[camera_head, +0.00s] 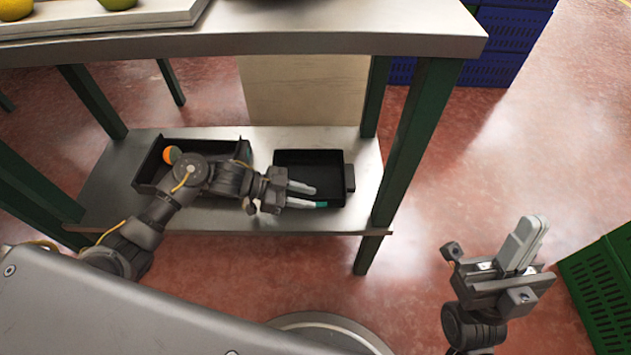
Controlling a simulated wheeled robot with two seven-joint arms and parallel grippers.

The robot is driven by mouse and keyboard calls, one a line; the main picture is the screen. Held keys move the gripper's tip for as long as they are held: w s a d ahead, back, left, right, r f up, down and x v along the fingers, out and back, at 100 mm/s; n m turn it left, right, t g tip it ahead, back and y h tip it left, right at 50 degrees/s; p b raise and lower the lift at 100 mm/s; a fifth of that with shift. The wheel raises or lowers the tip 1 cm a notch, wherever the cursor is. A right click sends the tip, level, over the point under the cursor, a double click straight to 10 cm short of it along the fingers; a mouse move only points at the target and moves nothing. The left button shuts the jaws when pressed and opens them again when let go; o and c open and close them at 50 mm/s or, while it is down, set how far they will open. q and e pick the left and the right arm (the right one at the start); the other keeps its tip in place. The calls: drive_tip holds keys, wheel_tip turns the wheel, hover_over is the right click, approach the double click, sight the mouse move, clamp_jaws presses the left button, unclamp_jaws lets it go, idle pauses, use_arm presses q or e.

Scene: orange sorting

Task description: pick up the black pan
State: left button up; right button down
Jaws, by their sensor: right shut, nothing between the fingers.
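Two black pans sit on the lower metal shelf of the table. The right black pan (325,165) looks empty, with a handle at its right end. The left black pan (148,172) is partly hidden by my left arm. My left gripper (309,196) reaches in from the left over the front part of the right pan, its two fingers apart with nothing seen between them. Whether the fingers touch the pan, I cannot tell. My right gripper (533,233) is shut and empty, pointing up over the floor at the right, away from both pans.
A round orange thing (172,155) shows at the left pan. The tabletop (330,42) overhangs the shelf (365,200), with green legs (420,130) at its sides. Blue crates (505,45) stand behind and a green crate (600,285) at the right. The floor between is clear.

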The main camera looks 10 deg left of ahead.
use_arm(q)
drive_tip(key=shift+w+d+f, duration=0.2)
drive_tip(key=shift+d, duration=0.45)
drive_tip(key=shift+c, duration=0.4)
clamp_jaws()
drive_tip(key=shift+r, duration=0.1)
